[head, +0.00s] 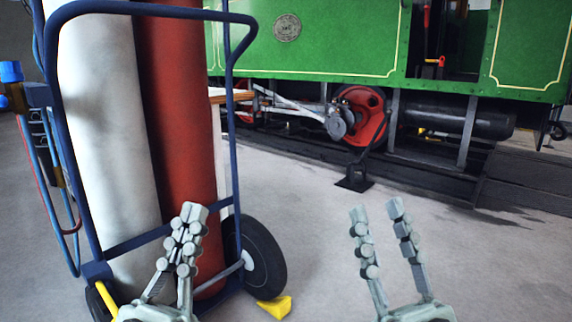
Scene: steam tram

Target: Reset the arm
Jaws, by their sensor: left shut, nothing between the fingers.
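My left gripper (188,222) is low in the head view, in front of the gas cylinders. Its fingers point up, are closed together and hold nothing. My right gripper (378,216) is to the right of it, over the grey floor. Its fingers point up and stand apart, with only floor seen between them. Most of both arms is below the picture edge, out of view.
A blue cylinder trolley (238,150) carries a white cylinder (105,120) and a red cylinder (175,110) at the left. A yellow wedge (275,307) lies by its wheel (262,258). A green steam tram (335,45) stands behind.

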